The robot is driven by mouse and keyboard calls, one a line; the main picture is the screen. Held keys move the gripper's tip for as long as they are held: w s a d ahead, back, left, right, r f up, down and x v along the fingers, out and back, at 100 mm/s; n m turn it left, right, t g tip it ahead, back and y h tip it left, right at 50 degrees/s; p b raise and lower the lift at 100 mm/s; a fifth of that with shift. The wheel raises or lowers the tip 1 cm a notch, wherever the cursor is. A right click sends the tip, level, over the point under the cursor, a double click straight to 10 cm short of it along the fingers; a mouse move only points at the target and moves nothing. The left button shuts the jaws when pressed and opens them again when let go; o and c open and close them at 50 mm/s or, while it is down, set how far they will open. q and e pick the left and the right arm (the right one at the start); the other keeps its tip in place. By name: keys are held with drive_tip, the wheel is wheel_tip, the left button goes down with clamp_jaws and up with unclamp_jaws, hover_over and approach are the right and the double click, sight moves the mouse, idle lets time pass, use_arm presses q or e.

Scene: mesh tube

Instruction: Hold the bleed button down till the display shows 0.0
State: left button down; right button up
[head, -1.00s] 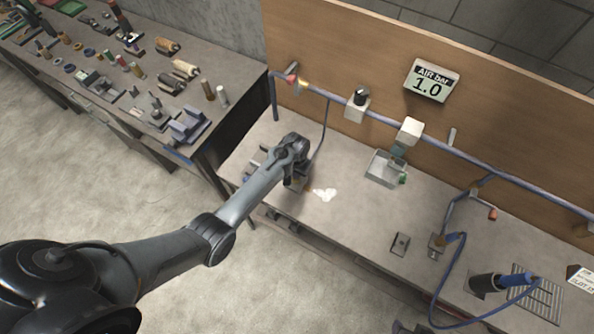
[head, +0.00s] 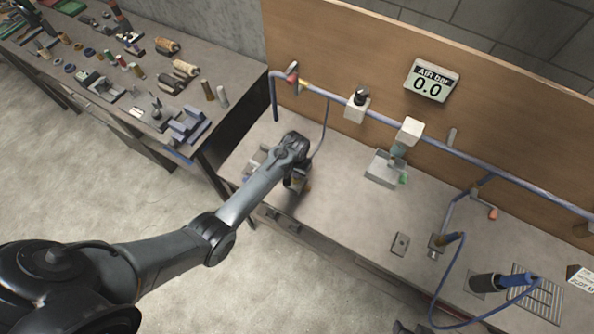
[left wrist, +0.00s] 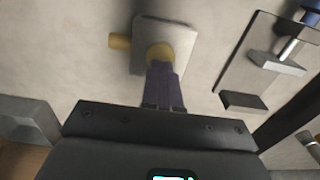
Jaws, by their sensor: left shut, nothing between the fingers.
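The air display (head: 431,81) on the wooden back panel reads 0.0 bar. My left gripper (head: 296,182) is shut with nothing between its fingers, pointing down at the left part of the bench. My right gripper is not in view.
A blue air pipe (head: 390,122) runs along the panel with white-bodied units on it. A blue hose (head: 434,290) loops at the right. The bench between gripper and tray is clear. A cluttered side table (head: 130,75) stands left.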

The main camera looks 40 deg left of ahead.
use_arm(q)
drive_tip(key=shift+s+f, duration=0.55)
drive_tip(key=r+p, duration=0.5)
drive_tip(key=shift+w+r, duration=0.25)
drive_tip(key=shift+w, duration=0.05)
wheel_tip(320, 180, up, 10)
drive_tip(key=shift+w+f+b, duration=0.2)
drive_tip(key=shift+b, duration=0.25)
